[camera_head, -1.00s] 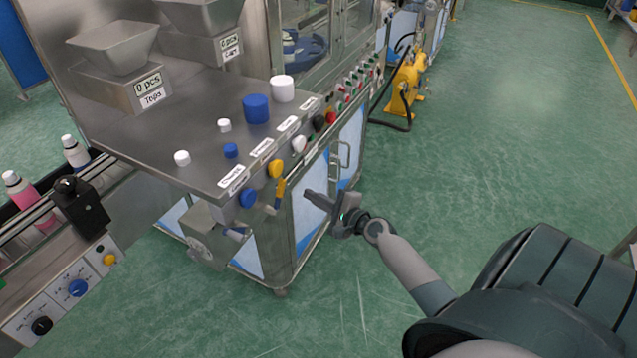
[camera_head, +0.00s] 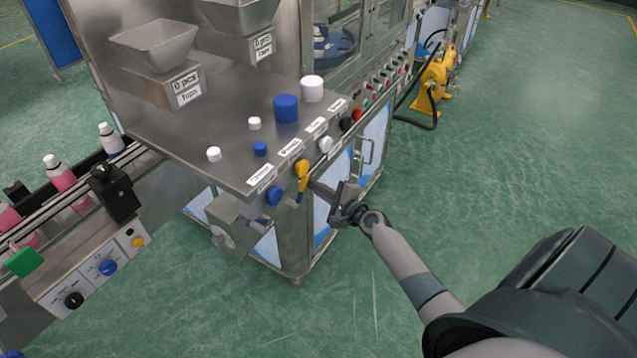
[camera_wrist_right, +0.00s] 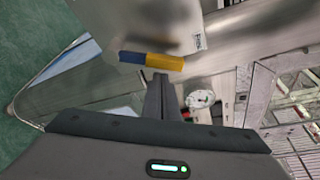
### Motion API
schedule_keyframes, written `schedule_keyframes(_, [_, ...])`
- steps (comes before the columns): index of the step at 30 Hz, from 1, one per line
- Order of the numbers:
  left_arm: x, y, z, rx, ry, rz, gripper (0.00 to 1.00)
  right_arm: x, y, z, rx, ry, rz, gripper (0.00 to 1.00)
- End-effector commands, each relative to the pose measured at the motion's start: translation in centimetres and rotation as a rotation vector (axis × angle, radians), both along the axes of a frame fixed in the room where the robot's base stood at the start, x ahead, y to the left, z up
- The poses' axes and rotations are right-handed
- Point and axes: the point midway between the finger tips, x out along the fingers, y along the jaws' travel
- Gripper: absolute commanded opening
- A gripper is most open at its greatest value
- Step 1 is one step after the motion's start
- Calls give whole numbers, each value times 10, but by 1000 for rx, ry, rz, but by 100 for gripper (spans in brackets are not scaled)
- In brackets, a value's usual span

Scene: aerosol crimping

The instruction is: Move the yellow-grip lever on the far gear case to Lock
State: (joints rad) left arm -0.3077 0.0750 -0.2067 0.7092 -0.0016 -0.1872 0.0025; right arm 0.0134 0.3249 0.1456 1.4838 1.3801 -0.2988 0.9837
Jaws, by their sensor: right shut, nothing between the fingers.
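The yellow-grip lever (camera_head: 303,183) hangs below the yellow knob at the front edge of the steel machine. Its yellow grip (camera_wrist_right: 165,62) lies across the right wrist view, with a blue part at its left end. My right gripper (camera_head: 315,187) is shut and empty, its fingertips just right of the yellow grip in the head view. In the wrist view the shut fingers (camera_wrist_right: 160,80) end just below the grip; I cannot tell whether they touch it. The gear case behind the lever is largely hidden, and its Lock mark is unreadable. My left gripper is out of view.
A blue knob (camera_head: 273,196) sits left of the lever, and a white knob (camera_head: 325,144) to its right. Blue and white caps stand on the steel top (camera_head: 230,120). A door handle (camera_head: 368,152) sticks out to the right.

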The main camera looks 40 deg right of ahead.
Motion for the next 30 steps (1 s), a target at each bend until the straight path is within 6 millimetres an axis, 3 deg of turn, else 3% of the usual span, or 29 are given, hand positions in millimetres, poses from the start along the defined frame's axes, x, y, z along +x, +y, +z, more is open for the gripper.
schedule_keyframes(6, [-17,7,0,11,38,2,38,-2,5,4,0,0,1,0])
schedule_keyframes(13, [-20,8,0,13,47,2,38,-2,5,3,0,0,1,0])
schedule_keyframes(24, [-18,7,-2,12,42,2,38,-3,6,3,-12,-6,0,0])
schedule_keyframes(30, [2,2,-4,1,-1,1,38,-4,9,5,-61,-27,0,0])
